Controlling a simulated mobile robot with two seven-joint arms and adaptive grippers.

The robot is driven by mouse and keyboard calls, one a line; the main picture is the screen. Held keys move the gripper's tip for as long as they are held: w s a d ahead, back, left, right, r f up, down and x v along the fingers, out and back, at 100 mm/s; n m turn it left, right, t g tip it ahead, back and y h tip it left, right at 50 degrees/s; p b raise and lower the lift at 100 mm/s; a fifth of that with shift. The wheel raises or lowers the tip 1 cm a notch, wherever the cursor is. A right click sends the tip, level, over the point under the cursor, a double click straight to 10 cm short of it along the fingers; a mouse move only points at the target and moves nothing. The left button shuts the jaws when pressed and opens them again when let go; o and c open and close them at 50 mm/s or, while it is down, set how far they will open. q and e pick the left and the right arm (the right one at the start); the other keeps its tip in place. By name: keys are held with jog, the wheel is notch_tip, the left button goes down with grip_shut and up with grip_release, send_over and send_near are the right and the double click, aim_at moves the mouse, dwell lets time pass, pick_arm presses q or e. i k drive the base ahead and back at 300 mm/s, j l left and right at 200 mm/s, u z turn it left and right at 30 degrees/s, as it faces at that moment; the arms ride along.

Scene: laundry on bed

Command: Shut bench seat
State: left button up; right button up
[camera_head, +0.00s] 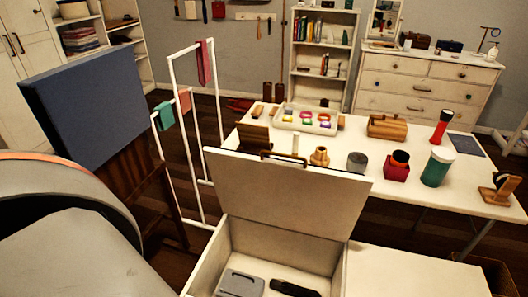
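The bench seat (290,192) is a pale lid that stands raised, tilted back at the rear of an open white storage box (210,259). A handle (284,157) shows at the lid's upper edge. Inside the box lie a grey case (241,285) and a black object (295,288). A flat white top (415,275) adjoins the box on the right. The front of the box is cut off by the frame's lower edge. Neither of my grippers is in view.
A white drying rack (187,150) and a blue panel (85,105) stand to the left. A dresser (425,85) is at the back.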

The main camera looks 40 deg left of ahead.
aim_at(284, 193)
jog(key=u, duration=1.2)
jog(key=k+j, duration=0.05)
